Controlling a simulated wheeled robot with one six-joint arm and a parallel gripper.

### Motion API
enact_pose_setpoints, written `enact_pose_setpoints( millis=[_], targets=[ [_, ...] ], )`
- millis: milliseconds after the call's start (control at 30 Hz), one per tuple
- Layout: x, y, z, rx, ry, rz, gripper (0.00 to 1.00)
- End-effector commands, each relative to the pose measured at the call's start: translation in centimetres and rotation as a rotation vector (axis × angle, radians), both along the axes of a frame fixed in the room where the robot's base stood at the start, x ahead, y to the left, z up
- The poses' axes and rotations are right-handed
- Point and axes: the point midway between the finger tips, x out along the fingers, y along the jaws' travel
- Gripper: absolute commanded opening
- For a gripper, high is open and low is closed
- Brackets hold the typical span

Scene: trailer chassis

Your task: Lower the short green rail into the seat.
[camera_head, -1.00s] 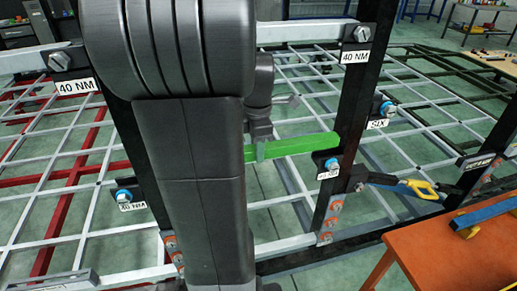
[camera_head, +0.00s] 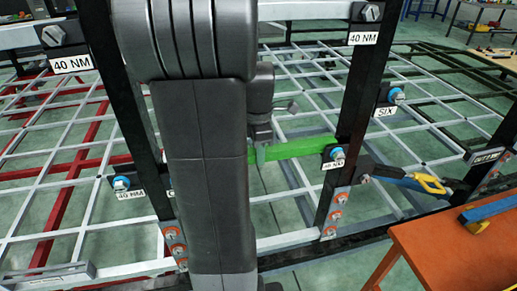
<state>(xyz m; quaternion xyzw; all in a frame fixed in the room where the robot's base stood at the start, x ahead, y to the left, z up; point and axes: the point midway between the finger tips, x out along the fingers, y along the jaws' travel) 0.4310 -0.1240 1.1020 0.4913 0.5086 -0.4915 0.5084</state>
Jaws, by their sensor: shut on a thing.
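The short green rail (camera_head: 304,147) lies nearly level across the gap between two black uprights. Its right end is at the right upright (camera_head: 357,103), just above a bracket with a blue-collared bolt (camera_head: 335,157). I cannot tell whether it touches the bracket. My gripper (camera_head: 261,156) is shut on the rail, to the right of my dark arm. My arm hides the rail's left part. On the left upright, a similar bracket with a blue-collared bolt (camera_head: 122,184) shows, with a 40 NM label.
An orange table (camera_head: 450,250) with a blue bar (camera_head: 488,211) stands at the lower right. A yellow-handled tool (camera_head: 430,184) sits beside the right upright. White and red grid frames spread behind. Upper brackets with bolts (camera_head: 52,36) flank my arm.

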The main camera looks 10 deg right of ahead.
Motion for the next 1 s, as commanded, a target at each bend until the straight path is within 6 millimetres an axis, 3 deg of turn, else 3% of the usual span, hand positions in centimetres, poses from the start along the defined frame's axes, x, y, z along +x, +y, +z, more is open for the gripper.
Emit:
enact_pose_setpoints(
  millis=[900,933,1000],
  targets=[
    [0.03,-0.02,-0.62,-0.001,-0.001,0.000,0.00],
    [0.03,-0.02,-0.58,-0.001,-0.002,0.000,0.36],
    [0.03,-0.01,-0.57,-0.001,-0.001,0.000,0.49]
  ],
)
